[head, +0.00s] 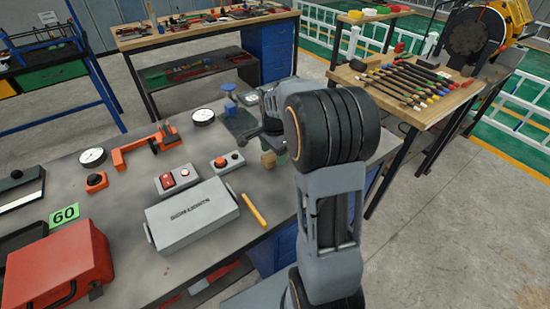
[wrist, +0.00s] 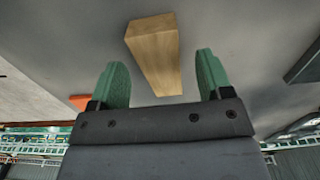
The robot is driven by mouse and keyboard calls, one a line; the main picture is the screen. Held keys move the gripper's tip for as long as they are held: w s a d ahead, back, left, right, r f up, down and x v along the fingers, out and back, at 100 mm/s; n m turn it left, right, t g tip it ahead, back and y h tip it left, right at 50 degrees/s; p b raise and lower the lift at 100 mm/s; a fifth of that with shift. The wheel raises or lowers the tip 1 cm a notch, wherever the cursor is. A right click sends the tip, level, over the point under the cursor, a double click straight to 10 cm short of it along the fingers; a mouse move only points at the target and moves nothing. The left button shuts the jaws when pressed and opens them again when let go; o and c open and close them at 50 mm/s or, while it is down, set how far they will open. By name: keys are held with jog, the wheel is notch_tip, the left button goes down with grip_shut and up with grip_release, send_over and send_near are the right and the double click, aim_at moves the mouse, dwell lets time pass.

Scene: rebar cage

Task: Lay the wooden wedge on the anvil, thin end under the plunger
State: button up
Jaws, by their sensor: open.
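In the wrist view the wedge (wrist: 154,48) lies ahead of and partly between my fingers. My gripper (wrist: 162,72) is open, with its green fingers on either side of the wedge's near part; I cannot tell if either finger touches it. In the head view my arm mostly hides the gripper. A press-like device with a blue plunger top (head: 229,88) stands at the back of the bench, beyond the wedge. Its anvil and plunger tip are not clear.
A grey case (head: 192,222), a yellow stick (head: 254,210), a red button box (head: 229,161) and an orange clamp-like tool (head: 145,147) are on the bench left of the wedge. A red case (head: 55,275) is at front left. A tool table (head: 440,112) stands behind right.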

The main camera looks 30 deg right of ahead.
jog(key=shift+f, duration=0.65)
jog(key=c, duration=1)
jog(key=shift+r, duration=0.15)
